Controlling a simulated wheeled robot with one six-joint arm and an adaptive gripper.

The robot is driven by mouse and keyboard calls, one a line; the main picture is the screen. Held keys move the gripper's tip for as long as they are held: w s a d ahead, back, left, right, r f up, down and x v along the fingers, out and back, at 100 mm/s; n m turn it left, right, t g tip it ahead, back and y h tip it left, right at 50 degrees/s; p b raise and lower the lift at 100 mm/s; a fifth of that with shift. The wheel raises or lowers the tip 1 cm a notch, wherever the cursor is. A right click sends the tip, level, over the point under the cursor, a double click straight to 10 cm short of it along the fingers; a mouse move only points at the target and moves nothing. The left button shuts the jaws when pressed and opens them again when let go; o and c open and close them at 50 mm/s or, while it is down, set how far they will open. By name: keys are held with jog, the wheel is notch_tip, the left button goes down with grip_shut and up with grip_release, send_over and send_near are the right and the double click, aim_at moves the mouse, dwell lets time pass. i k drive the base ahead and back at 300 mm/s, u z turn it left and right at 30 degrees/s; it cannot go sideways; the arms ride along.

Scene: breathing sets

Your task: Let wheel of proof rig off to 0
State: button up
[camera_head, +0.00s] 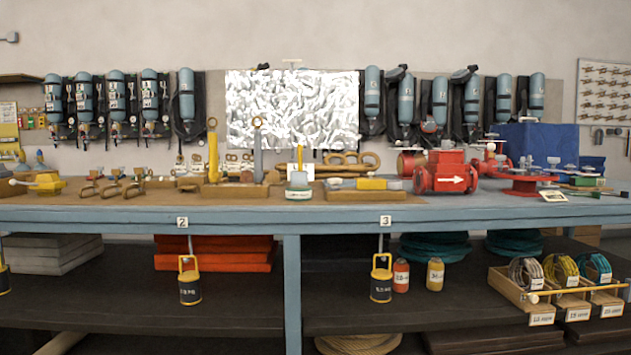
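I cannot tell for sure which item is the proof rig, and no scale or 0 mark is readable. A red flanged body (447,174) with a white arrow pointing right stands on the bench, right of the middle. Right of it is a low red fitting (522,182) with a flat, wheel-like top. A small upright device with a yellow stem and white label (299,181) stands at mid-bench. A yellow post (213,158) and a grey post (257,155), each topped by a ring, stand left of it. My gripper is not in view.
The blue-edged bench (345,214) spans the view, its top crowded with shackles and fittings. Black-and-yellow weights (189,284) hang below labels 2 and 3. The shelf below holds orange sheets (213,258), coiled hoses and wooden trays (520,290). Breathing sets (187,95) hang on the wall.

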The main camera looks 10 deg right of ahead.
aim_at(334, 183)
jog(key=u, duration=0.25)
jog(key=i, duration=0.7)
jog(key=u, duration=0.85)
jog(key=k, duration=0.2)
jog(key=z, duration=0.25)
